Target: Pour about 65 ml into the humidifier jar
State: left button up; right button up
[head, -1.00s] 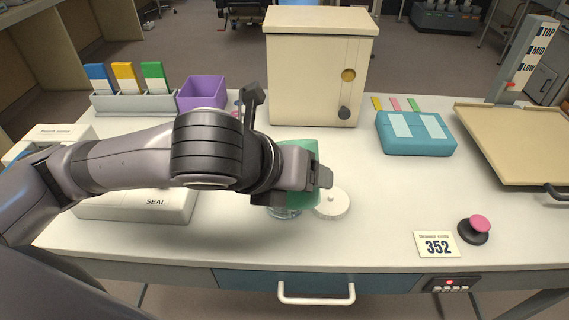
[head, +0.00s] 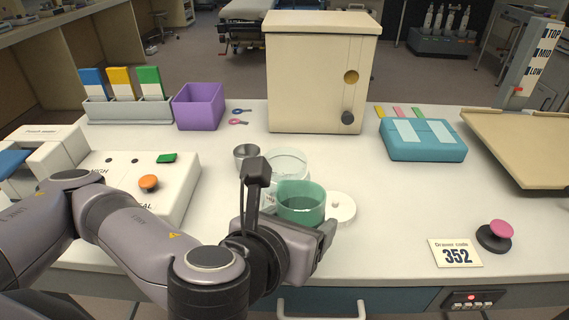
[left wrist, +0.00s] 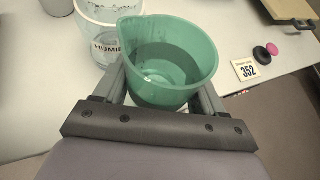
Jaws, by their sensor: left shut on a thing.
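My left gripper (head: 312,243) is shut on a green translucent beaker (head: 300,203) and holds it upright near the table's front edge. In the left wrist view the beaker (left wrist: 168,62) sits between the two fingers, its spout toward the upper left, with some liquid inside. The clear humidifier jar (head: 287,164) stands open just behind the beaker, partly hidden by it; its label shows partly in the left wrist view (left wrist: 105,45). I cannot tell how much liquid the jar holds. A white round lid (head: 341,207) lies to the right of the beaker. My right gripper is not in view.
A small metal cup (head: 246,155) stands left of the jar. A cream cabinet (head: 318,85) stands behind, a purple bin (head: 199,106) at the back left. The table right of the lid is clear up to the code card (head: 455,253) and pink button (head: 500,229).

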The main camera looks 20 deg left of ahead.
pick_arm(q)
jog(key=shift+s+d+f+t, duration=0.1)
jog(key=shift+s+t, duration=0.15)
jog(key=shift+t, duration=0.05)
jog(key=shift+s+f+m, duration=0.1)
jog(key=shift+f+m, duration=0.1)
jog(key=shift+m, duration=0.1)
jog(key=shift+t+b, duration=0.3)
jog(key=shift+s, duration=0.1)
dwell(1.2)
